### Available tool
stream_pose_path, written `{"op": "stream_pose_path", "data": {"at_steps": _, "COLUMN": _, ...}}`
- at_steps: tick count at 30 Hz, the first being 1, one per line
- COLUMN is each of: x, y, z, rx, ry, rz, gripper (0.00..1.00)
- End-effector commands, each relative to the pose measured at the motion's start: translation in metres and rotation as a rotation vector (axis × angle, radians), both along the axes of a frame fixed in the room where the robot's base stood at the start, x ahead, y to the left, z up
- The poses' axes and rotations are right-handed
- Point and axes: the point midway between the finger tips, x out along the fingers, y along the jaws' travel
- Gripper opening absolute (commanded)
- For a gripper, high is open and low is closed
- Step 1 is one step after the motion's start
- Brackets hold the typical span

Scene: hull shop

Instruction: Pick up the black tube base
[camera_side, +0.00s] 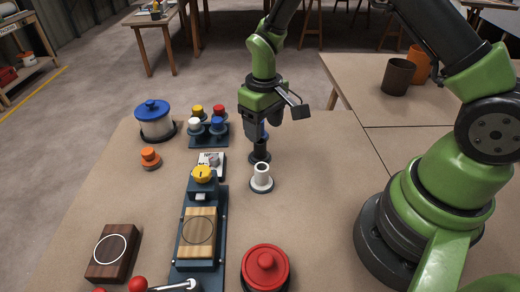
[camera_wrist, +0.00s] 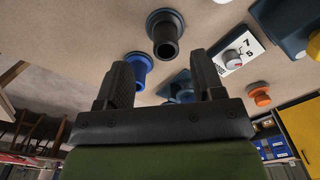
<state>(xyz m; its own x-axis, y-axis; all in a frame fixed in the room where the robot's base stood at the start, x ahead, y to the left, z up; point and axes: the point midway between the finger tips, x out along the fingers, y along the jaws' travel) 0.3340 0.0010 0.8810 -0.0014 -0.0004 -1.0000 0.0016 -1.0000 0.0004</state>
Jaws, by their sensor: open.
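The black tube base (camera_side: 260,154) stands upright on the table, directly behind the white tube base (camera_side: 262,180). In the wrist view, the black tube base (camera_wrist: 165,35) shows its round flange and hollow tube, just beyond the fingertips and roughly centred between them. My gripper (camera_side: 258,137) points down close above the black tube base and partly hides it in the side view. In the wrist view my gripper (camera_wrist: 162,68) has its two fingers apart with nothing between them. Contact with the tube cannot be made out.
A blue tube base (camera_wrist: 137,68) is close by the left finger in the wrist view. A rack of coloured knobs (camera_side: 208,134), a number card (camera_side: 211,163), an orange knob (camera_side: 150,157) and a blue-lidded jar (camera_side: 155,122) stand left. A red-lidded pot (camera_side: 265,268) is in front. The table right of the white tube base is clear.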

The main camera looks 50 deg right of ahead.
Motion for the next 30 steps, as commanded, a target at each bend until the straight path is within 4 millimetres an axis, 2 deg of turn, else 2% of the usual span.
{"op": "stream_pose_path", "data": {"at_steps": 7, "x": 0.001, "y": 0.002, "z": -0.023, "rx": 0.001, "ry": 0.002, "rz": 0.0, "gripper": 0.62}}
{"op": "stream_pose_path", "data": {"at_steps": 15, "x": 0.004, "y": 0.006, "z": -0.06, "rx": 0.0, "ry": 0.002, "rz": -0.001, "gripper": 0.62}}
{"op": "stream_pose_path", "data": {"at_steps": 24, "x": 0.004, "y": 0.006, "z": -0.064, "rx": 0.0, "ry": -0.002, "rz": -0.002, "gripper": 0.62}}
{"op": "stream_pose_path", "data": {"at_steps": 30, "x": 0.004, "y": 0.006, "z": -0.064, "rx": 0.0, "ry": -0.002, "rz": -0.002, "gripper": 0.16}}
